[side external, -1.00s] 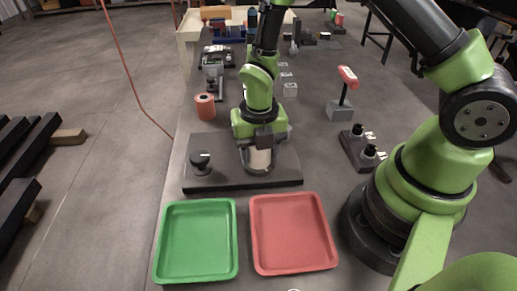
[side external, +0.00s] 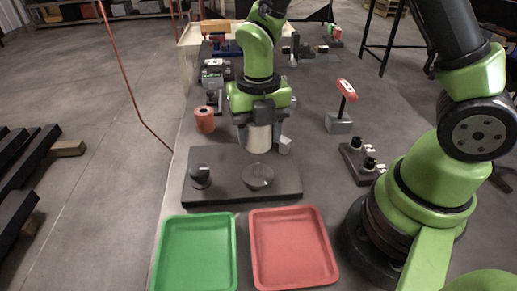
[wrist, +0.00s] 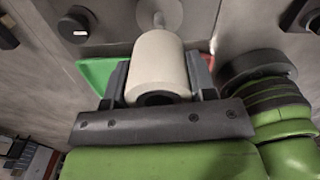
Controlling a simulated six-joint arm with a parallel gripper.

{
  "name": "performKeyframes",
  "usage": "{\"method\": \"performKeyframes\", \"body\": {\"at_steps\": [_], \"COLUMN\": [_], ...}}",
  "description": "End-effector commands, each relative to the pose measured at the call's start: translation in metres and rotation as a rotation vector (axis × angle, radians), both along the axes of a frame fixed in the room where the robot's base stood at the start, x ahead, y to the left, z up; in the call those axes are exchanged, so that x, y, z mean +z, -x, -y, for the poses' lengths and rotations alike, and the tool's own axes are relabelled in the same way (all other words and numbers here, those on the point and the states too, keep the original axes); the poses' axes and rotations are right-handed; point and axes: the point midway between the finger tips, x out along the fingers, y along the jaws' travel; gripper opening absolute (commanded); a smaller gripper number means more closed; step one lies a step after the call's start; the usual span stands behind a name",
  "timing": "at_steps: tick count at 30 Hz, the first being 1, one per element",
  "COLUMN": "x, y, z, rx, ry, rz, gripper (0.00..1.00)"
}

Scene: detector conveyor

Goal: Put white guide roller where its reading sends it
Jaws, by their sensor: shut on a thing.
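My gripper (side external: 259,128) is shut on the white guide roller (side external: 260,141). The roller hangs upright from the fingers, above the table area at the dark plate's (side external: 225,194) far side. In the wrist view the roller (wrist: 158,58) sits between the two fingers, with a dark bore in its near end. A round dark disc (side external: 258,178) with a small centre stud lies bare on the plate. A black knob with a white mark (side external: 200,177) stands on the plate's left. A green tray (side external: 163,245) and a red tray (side external: 327,242) lie in front of the plate. No reading is legible.
An orange-red roll (side external: 204,120) stands left of my gripper. A small grey container (side external: 284,145) is close on its right. A red-headed indicator on a grey block (side external: 339,124) and a black two-knob box (side external: 357,163) stand farther right. Both trays are empty where visible.

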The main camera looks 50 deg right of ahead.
Motion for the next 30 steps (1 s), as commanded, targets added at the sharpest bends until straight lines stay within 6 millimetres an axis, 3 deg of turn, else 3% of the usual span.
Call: {"method": "performKeyframes", "body": {"at_steps": [5, 11, 19, 24, 30], "x": [0.018, 0.015, 0.001, -0.004, -0.009], "y": [0.0, 0.017, 0.081, 0.116, 0.135], "z": [-0.001, -0.02, -0.067, -0.079, -0.082], "rx": [-0.001, -0.06, -0.297, -0.433, -0.515], "ry": [0.0, 0.002, 0.005, 0.004, 0.003], "rz": [0.003, -0.003, -0.002, 0.0, 0.0], "gripper": [0.19, 0.19, 0.19, 0.19, 0.19]}}
